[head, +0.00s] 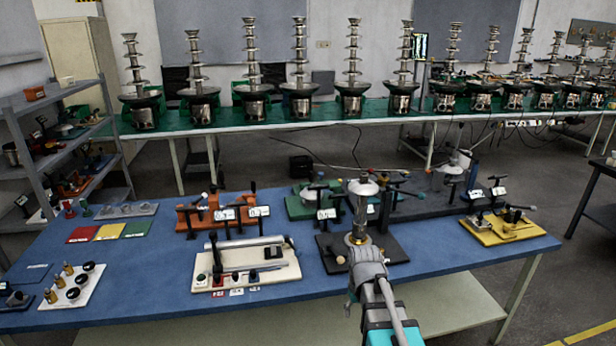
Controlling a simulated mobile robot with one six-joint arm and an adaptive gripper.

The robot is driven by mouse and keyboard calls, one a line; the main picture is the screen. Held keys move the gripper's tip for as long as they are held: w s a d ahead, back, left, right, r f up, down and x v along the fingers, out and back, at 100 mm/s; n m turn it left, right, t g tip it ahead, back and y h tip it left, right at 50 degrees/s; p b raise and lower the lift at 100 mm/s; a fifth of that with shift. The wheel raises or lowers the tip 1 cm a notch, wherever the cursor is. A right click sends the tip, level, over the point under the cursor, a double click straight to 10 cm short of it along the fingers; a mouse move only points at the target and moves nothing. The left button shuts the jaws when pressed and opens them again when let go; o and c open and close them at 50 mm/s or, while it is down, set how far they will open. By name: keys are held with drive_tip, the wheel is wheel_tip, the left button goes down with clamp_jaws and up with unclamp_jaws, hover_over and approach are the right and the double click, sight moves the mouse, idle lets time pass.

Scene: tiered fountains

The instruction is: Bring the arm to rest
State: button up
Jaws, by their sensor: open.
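My arm reaches in from the bottom right of centre, over the front edge of the blue table (130,262). My gripper (357,240) is at its far end, open, in front of a small metal stand with a domed top (362,187). The stand is on a dark base plate (393,250). I cannot tell whether the gripper touches the stand. The fingers are small and partly hidden, and I see nothing held between them.
A cream board with a grey bar (285,272) lies left of my arm. An orange fixture (208,215) and a green one (300,207) stand behind. A yellow base (490,236) is at right. Tiered fountains line the green back table (250,124). Shelves (55,95) stand at left.

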drive_tip(key=s+m, duration=0.1)
drive_tip(key=s, duration=0.5)
drive_tip(key=shift+s+a, duration=0.3)
